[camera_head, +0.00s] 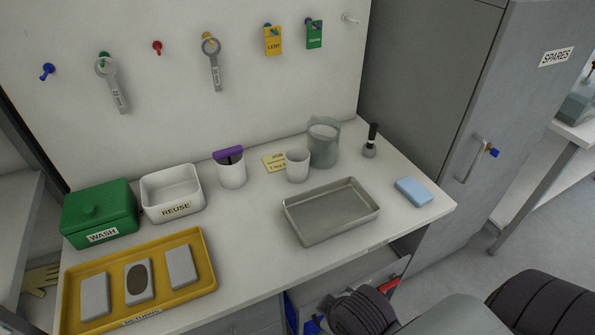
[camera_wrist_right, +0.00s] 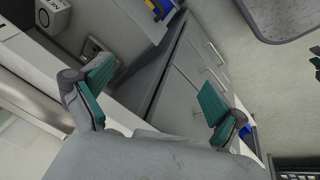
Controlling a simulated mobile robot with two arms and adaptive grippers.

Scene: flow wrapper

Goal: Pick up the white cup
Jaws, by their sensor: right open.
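An empty-looking white cup (camera_head: 297,165) stands upright on the white worktop, between a yellow note and a grey jug in the head view. A second white cup (camera_head: 232,174), with a purple-topped tool in it, stands to its left. My right gripper shows in the right wrist view (camera_wrist_right: 156,80) with its two teal-padded fingers wide apart and nothing between them. No cup shows in that view. In the head view, parts of my own arm are at the bottom right, far from the cups. My left gripper is not in view.
The grey jug (camera_head: 324,148) stands close behind the cup's right side, and a metal tray (camera_head: 331,233) lies in front. A green WASH box (camera_head: 98,218), a white REUSE bin (camera_head: 172,208) and a yellow tray (camera_head: 206,262) are left. A blue block (camera_head: 413,191) lies right.

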